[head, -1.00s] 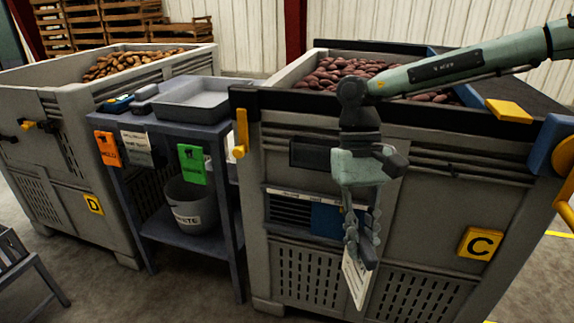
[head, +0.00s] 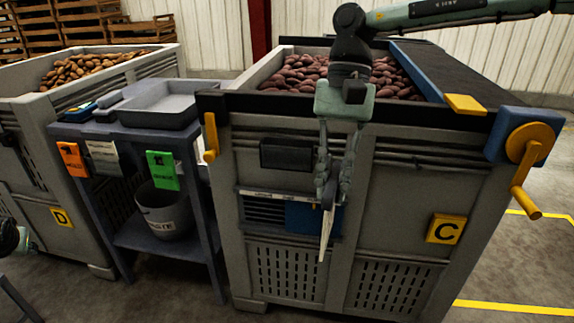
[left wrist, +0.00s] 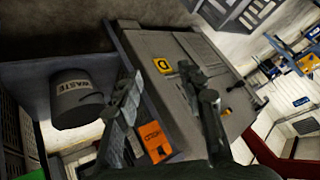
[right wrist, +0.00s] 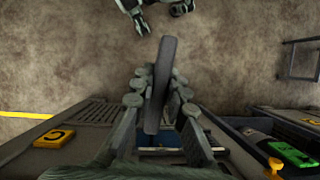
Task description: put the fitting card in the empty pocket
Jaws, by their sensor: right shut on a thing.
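My right gripper (head: 330,188) points down in front of bin C and is shut on a pale card (head: 325,238), seen nearly edge-on in the head view. In the right wrist view the card (right wrist: 160,85) looks dark and thin between the fingers. Behind it on the bin's front is a holder with a dark slatted part (head: 264,211) and a blue part (head: 300,217), partly hidden by the gripper. I cannot tell which pocket is empty or read the held card. My left gripper (left wrist: 165,92) is open and empty in the left wrist view.
Bin C (head: 400,190) holds reddish potatoes and has a yellow crank (head: 525,185) at right. A grey table (head: 95,135) left of it carries a tray, with orange (head: 72,160), white (head: 103,155) and green (head: 163,170) cards on its front. A waste bucket (head: 165,215) stands below.

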